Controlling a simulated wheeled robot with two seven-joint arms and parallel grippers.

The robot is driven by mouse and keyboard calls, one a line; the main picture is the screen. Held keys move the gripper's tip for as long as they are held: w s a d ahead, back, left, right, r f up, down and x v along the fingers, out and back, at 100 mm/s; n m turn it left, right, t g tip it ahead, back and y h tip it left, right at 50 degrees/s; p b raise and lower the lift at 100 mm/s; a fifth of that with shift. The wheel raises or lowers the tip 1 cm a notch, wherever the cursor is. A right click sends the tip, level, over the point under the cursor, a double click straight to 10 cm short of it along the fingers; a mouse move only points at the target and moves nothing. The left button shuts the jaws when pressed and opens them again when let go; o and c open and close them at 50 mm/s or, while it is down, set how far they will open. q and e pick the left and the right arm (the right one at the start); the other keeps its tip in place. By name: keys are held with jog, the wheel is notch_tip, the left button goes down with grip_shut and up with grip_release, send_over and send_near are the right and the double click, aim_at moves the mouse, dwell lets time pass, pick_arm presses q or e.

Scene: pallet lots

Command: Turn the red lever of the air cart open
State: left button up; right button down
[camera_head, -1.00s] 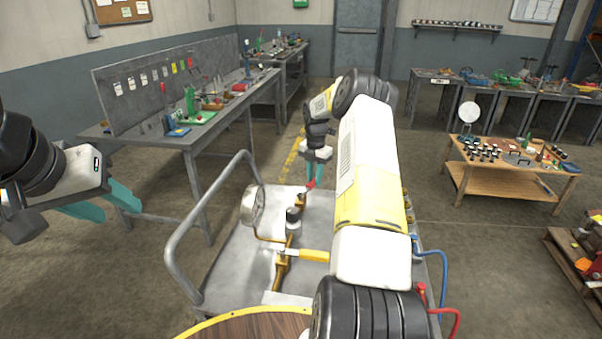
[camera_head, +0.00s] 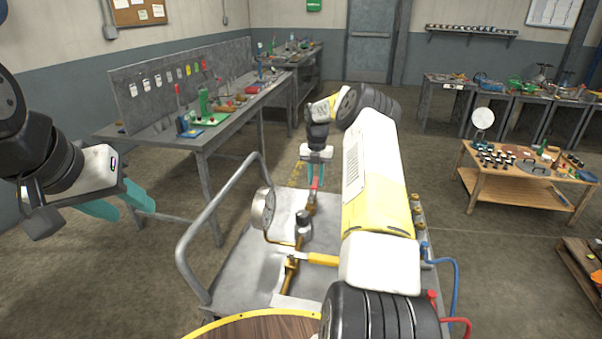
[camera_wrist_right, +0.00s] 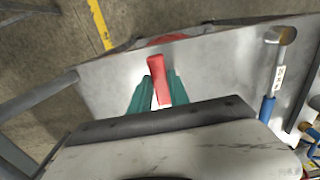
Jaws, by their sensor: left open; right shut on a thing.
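The air cart (camera_head: 235,265) is a grey metal cart with a tubular handle, a round gauge (camera_head: 263,210), brass piping and a yellow lever (camera_head: 322,259) on its top. The red lever (camera_head: 314,186) is at the far end of the piping. My right gripper (camera_head: 316,176) is shut on the red lever, which also shows between the teal fingers in the right wrist view (camera_wrist_right: 158,80). The lever's base is partly hidden by my gripper. My left gripper (camera_head: 128,205) is open and empty, in the air left of the cart.
A grey workbench (camera_head: 205,135) with a pegboard stands behind left of the cart. A wooden table (camera_head: 480,185) with small parts stands at the right. Blue and red hoses (camera_head: 456,290) hang at the cart's right side. Floor between cart and wooden table is clear.

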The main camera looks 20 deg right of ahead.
aim_at(315, 181)
jog(key=shift+w+r, duration=0.1)
jog(key=c, duration=1.2)
grip_release()
jog(key=shift+c, duration=0.2)
notch_tip(315, 181, up, 8)
jog(key=shift+f, duration=0.15)
